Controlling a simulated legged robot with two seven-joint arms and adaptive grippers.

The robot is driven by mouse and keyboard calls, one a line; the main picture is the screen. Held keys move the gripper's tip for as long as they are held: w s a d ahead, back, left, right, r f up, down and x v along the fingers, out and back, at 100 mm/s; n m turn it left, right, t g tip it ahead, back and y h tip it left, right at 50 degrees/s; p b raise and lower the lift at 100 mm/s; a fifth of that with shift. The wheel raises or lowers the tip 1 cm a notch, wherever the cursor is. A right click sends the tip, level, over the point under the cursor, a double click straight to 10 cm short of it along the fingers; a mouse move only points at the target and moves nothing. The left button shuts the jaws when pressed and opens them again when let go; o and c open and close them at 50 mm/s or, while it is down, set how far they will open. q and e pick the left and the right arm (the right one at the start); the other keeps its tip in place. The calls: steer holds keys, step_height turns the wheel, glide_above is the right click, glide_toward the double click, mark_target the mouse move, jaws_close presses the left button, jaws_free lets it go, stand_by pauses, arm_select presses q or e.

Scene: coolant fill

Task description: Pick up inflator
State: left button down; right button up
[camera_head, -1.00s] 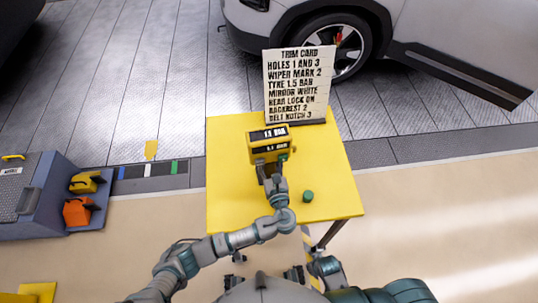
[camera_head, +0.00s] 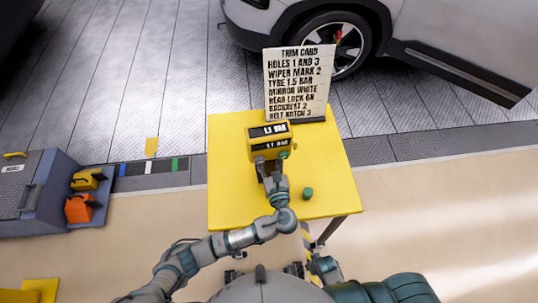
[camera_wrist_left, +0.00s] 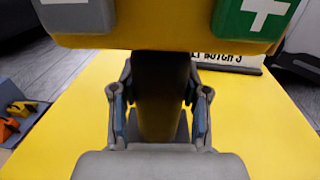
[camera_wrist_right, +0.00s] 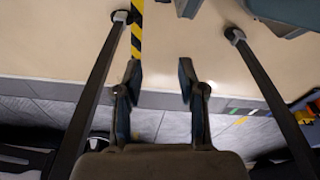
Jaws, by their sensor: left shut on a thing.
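The inflator (camera_head: 268,138) is a yellow box with dark "1.1 BAR" displays, over the yellow table in the head view. My left gripper (camera_head: 269,177) is at its near side, shut on its dark upright handle. In the left wrist view, the handle (camera_wrist_left: 160,95) is between the fingers of my left gripper (camera_wrist_left: 160,115). The inflator's green plus button (camera_wrist_left: 256,14) and a grey button (camera_wrist_left: 75,12) show above. I cannot tell whether the inflator touches the table. My right gripper (camera_wrist_right: 160,80) is open and empty in the right wrist view.
A trim card (camera_head: 300,85) stands behind the inflator on the yellow table (camera_head: 232,200); it reads "TYRE 1.5 BAR". A small green cylinder (camera_head: 307,193) is on the table at right. A car (camera_head: 420,30) is beyond. A blue-grey cart (camera_head: 35,190) is at left.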

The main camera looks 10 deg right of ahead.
arm_select(q)
steer(key=s+a+r+p, duration=0.1)
steer(key=s, duration=1.3)
steer(key=shift+a+r+p, duration=0.3)
steer(key=shift+a+p, duration=0.05)
steer(key=shift+p, duration=0.05)
arm_select(e)
steer(key=s+f, duration=0.1)
steer(key=f, duration=0.1)
steer(key=s+f, duration=0.2)
steer(key=shift+d+f, duration=0.1)
steer(key=shift+d, duration=0.1)
arm_select(q)
steer(key=shift+f+b, duration=0.45)
steer(key=shift+f, duration=1.85)
arm_select(e)
steer(key=shift+s+f, duration=0.15)
steer(key=shift+f, duration=0.3)
arm_select(q)
steer(key=shift+f, duration=0.35)
arm_select(e)
jaws_close()
stand_by(0.8)
